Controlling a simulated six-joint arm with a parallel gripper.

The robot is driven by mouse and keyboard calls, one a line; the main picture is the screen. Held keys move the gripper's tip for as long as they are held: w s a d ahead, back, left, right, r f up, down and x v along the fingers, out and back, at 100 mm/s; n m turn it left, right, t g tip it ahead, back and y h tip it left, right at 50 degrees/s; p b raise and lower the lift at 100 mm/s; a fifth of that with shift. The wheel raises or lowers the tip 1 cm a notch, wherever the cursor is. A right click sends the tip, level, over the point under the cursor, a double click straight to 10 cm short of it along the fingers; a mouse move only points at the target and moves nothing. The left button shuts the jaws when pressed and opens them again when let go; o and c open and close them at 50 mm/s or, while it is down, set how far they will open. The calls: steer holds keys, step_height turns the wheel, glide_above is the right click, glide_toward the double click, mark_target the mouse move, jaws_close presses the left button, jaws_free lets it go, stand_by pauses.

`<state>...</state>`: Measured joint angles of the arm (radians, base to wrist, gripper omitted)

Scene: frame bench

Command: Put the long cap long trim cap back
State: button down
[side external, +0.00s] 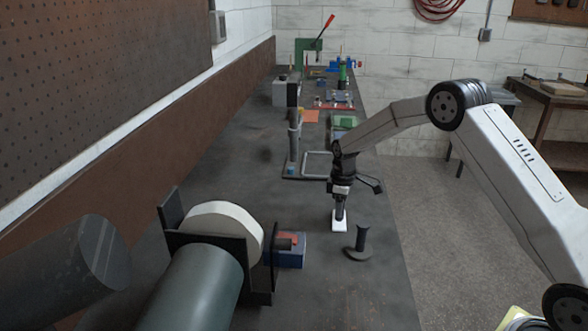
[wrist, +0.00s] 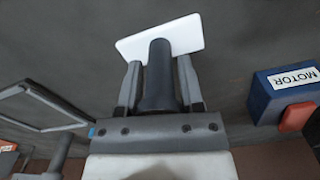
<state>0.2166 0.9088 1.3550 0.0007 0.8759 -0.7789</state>
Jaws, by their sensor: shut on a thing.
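A white rectangular plate (side external: 339,224) with a dark upright post shows below my gripper (side external: 340,205) in the side view. No label marks it as the long trim cap, so I cannot tell for sure that it is. In the wrist view my gripper (wrist: 158,84) has its two grey fingers on either side of the dark post (wrist: 158,78), shut on it. The white plate (wrist: 185,36) lies beyond the fingertips. I cannot tell whether the plate touches the bench or hangs just above it.
A dark handle on a round base (side external: 358,243) stands close to the right. A blue box (side external: 290,253), labelled MOTOR in the wrist view (wrist: 285,90), sits left, beside a large roller holder (side external: 262,275). A grey open frame (side external: 318,154) lies behind. Bare bench (side external: 285,205) lies left of my gripper.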

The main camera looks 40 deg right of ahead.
steer(key=shift+c, duration=1.2)
jaws_free()
steer(key=shift+r, duration=0.1)
step_height(320, 180, up, 12)
steer(key=shift+r, duration=0.1)
steer(key=shift+s+a, duration=0.35)
steer(key=s+a+f+m+t, duration=0.1)
steer(key=s+a, duration=0.4)
steer(key=s, duration=0.7)
steer(key=s+a+f+m+t, duration=0.1)
steer(key=s+a+f+m, duration=0.3)
steer(key=s, duration=0.9)
steer(key=shift+a+m+t, duration=0.3)
steer(key=shift+a+m, duration=0.4)
steer(key=shift+a, duration=0.35)
